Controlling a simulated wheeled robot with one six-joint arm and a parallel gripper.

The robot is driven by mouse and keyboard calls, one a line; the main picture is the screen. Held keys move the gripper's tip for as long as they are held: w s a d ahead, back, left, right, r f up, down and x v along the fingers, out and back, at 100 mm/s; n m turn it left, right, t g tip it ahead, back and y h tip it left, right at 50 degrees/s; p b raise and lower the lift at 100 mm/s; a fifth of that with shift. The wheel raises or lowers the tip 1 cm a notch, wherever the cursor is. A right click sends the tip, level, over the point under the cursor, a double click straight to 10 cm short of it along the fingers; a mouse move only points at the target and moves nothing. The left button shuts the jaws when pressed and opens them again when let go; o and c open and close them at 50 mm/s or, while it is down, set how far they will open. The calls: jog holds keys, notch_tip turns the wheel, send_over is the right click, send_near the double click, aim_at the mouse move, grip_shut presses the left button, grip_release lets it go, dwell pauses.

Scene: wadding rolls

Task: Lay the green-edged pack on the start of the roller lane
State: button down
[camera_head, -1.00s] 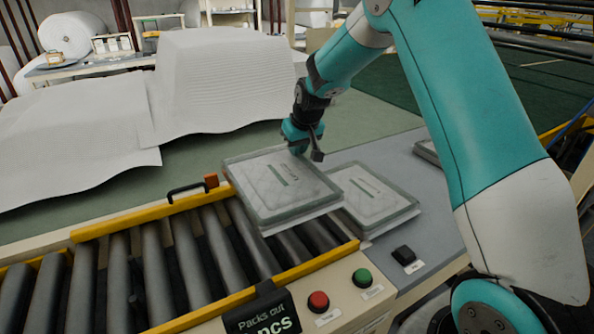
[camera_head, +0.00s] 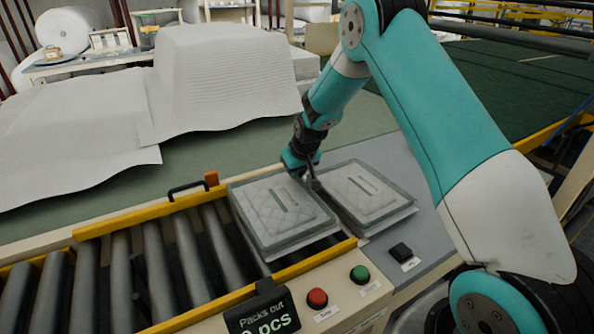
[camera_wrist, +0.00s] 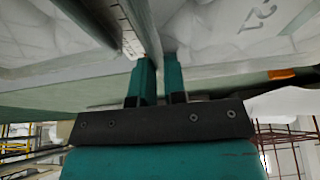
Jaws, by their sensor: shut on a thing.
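A flat clear-wrapped pack (camera_head: 283,220) with a greenish edge and a green stripe lies level over the right end of the roller lane (camera_head: 165,258). My gripper (camera_head: 309,182) is at its far right edge, shut on that edge; the fingers (camera_wrist: 160,80) show in the wrist view. Whether the pack rests on the rollers or hangs just above them, I cannot tell. A second, similar pack (camera_head: 366,194) lies on the grey table close to its right, also with a green stripe.
Yellow rails (camera_head: 140,217) edge the lane, with a black handle (camera_head: 190,188) and an orange block on the far rail. A red button (camera_head: 317,298), a green button (camera_head: 360,273) and a counter display (camera_head: 262,312) are in front. Rollers to the left are clear.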

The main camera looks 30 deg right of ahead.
jog(key=shift+f+b, duration=0.3)
jog(key=shift+f, duration=0.15)
jog(key=c, duration=1.2)
grip_release()
jog(key=shift+o, duration=0.2)
jog(key=shift+r, duration=0.1)
jog(key=shift+r, duration=0.1)
jog(key=shift+r+p, duration=0.3)
jog(key=shift+p, duration=0.15)
jog(key=b+v, duration=0.3)
jog(key=v, duration=0.9)
jog(key=s+a+r+n+g+y, duration=0.15)
jog(key=s+a+r, duration=0.25)
jog(key=s+a, duration=0.4)
jog(key=s+a+r+n+g+y, duration=0.1)
jog(key=s+a+r+n+y, duration=0.15)
jog(key=s+a, duration=0.55)
jog(key=s+a+r+n+g, duration=0.1)
jog(key=s+a, duration=0.1)
jog(key=s, duration=0.7)
jog(key=s+a+r+n+g, duration=0.1)
jog(key=s+a+n, duration=0.1)
jog(key=s, duration=0.6)
jog(key=shift+s, duration=0.4)
